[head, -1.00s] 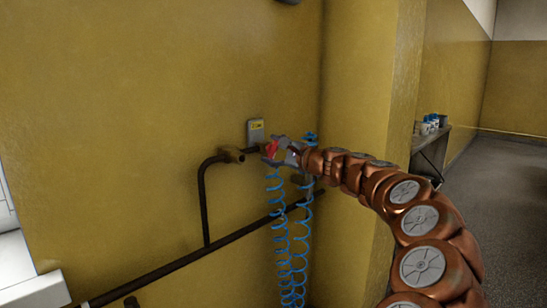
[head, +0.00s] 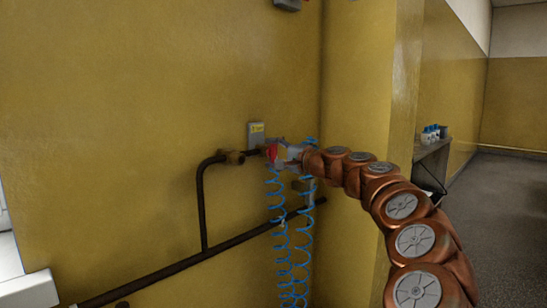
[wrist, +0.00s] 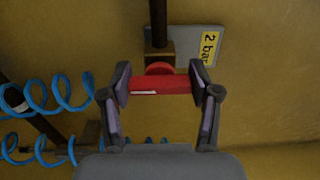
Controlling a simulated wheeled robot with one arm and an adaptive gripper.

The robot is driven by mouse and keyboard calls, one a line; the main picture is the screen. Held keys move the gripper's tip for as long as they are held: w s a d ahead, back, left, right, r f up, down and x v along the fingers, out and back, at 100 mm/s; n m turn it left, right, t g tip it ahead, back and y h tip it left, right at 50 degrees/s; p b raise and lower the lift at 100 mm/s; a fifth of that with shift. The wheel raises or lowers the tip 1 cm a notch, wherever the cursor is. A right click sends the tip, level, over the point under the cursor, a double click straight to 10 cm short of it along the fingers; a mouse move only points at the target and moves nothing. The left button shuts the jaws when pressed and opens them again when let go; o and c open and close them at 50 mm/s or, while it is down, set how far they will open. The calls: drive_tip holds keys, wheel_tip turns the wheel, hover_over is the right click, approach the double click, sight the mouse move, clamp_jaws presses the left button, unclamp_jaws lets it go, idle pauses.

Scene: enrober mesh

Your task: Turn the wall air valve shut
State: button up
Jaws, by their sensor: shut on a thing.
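The wall air valve has a red handle (wrist: 160,84) with a red round hub, in front of a brass-coloured body (wrist: 160,54) on a dark pipe. In the head view the red handle (head: 273,152) shows at the end of the pipe by the yellow wall. My gripper (wrist: 162,84) is shut on the red handle, with one finger pad at each end of the bar. In the head view my gripper (head: 285,153) reaches the valve from the right and hides part of it.
A grey plate with a yellow "2 bar" label (wrist: 209,46) is fixed behind the valve. Blue coiled hoses (head: 280,235) hang just below my gripper. A dark pipe (head: 215,248) runs along the wall. A wall corner (head: 350,80) stands close right of the valve.

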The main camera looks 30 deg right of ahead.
idle(0.3)
drive_tip(key=o, duration=1.2)
drive_tip(key=shift+c, duration=0.2)
drive_tip(key=shift+s, duration=0.1)
drive_tip(key=v, duration=1.2)
